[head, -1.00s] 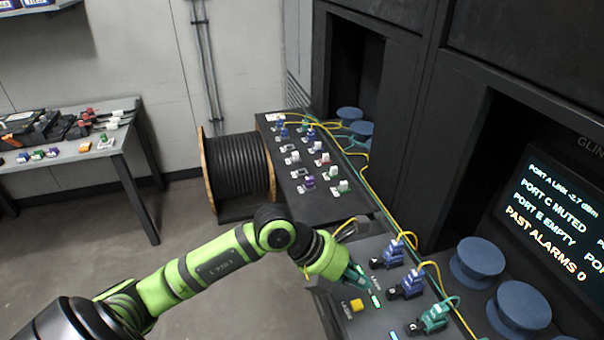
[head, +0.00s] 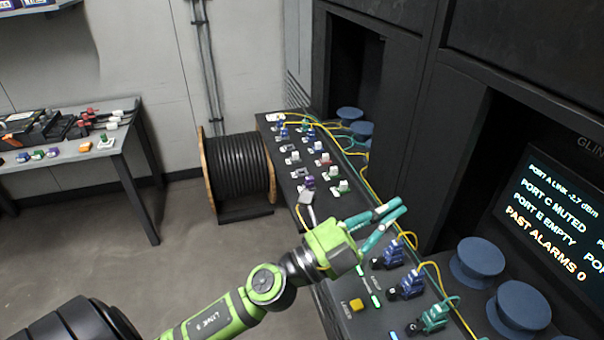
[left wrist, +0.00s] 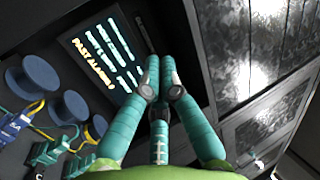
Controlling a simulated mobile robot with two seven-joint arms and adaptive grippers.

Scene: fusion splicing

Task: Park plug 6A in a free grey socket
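My left gripper (head: 400,208) reaches over the near console in the head view, left of the screen. Two blue plugs (head: 390,253) (head: 412,284) and a teal plug (head: 433,319) sit in the near console. The fingers are above and apart from them. I cannot read which plug is 6A. I cannot pick out a free grey socket. My right gripper is out of view.
The far console (head: 330,210) carries several coloured plugs. Yellow and green cables (head: 366,190) run along the consoles. Blue spools (head: 477,262) stand right of the near plugs. A cable drum (head: 238,170) and a side table (head: 70,155) stand left. A screen (head: 550,225) is at right.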

